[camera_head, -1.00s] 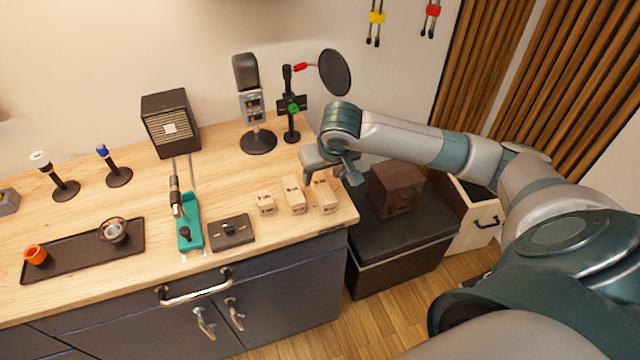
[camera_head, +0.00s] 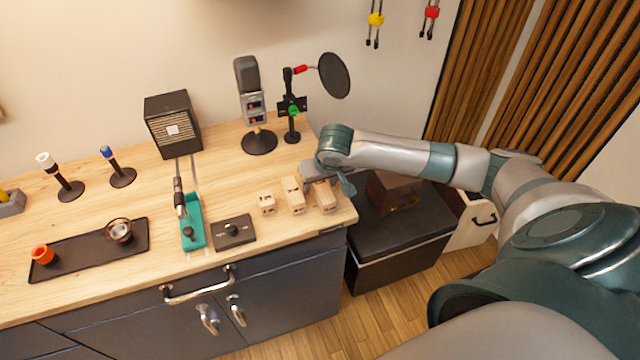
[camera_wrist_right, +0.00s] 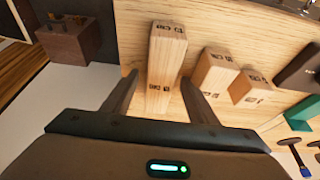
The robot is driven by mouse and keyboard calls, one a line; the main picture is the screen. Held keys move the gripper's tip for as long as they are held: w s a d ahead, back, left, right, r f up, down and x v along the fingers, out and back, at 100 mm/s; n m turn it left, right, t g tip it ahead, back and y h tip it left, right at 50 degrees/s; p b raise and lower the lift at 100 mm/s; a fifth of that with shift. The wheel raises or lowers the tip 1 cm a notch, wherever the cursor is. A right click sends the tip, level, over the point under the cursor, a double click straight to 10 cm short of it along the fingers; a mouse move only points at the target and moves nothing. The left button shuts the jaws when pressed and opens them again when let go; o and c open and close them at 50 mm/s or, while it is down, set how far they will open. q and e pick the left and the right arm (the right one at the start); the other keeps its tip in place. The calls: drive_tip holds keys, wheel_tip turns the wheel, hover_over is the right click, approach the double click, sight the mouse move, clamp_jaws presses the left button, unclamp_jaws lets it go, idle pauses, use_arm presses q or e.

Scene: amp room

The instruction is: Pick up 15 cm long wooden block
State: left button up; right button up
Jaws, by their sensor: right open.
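Three pale wooden blocks of different lengths lie in a row near the counter's right end: a short block (camera_head: 266,204), a middle-length block (camera_head: 293,196) and the longest block (camera_head: 325,200). Their printed marks are too small to read, so I cannot tell which is 15 cm. In the right wrist view the longest block (camera_wrist_right: 166,58) lies between the open fingers of my right gripper (camera_wrist_right: 160,84), with the middle block (camera_wrist_right: 213,74) and short block (camera_wrist_right: 250,87) to its right. The fingers do not visibly grip it. In the head view my gripper partly covers its far end. My left gripper is not in view.
A microphone (camera_head: 250,95) and a round-screen stand (camera_head: 291,115) stand behind. A brown box (camera_head: 393,192) sits on a dark bench below the counter's right edge.

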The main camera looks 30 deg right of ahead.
sight(320, 183)
drive_tip(key=shift+w+f, duration=0.15)
drive_tip(key=shift+f, duration=0.15)
drive_tip(key=shift+c, duration=0.7)
drive_tip(key=c, duration=1.1)
drive_tip(key=shift+r, duration=0.2)
drive_tip(key=shift+r+b, duration=0.5)
drive_tip(key=shift+r, duration=0.15)
wheel_tip(320, 183, up, 2)
drive_tip(key=shift+r+b, duration=0.2)
drive_tip(key=shift+b, duration=0.45)
drive_tip(key=s+r+b, duration=0.1)
drive_tip(key=s+r, duration=0.2)
drive_tip(key=s, duration=0.3)
drive_tip(key=s+d+r+b, duration=0.1)
drive_tip(key=s+r+b, duration=0.1)
drive_tip(key=s+r, duration=0.2)
drive_tip(key=shift+s, duration=0.85)
drive_tip(key=shift+w, duration=0.1)
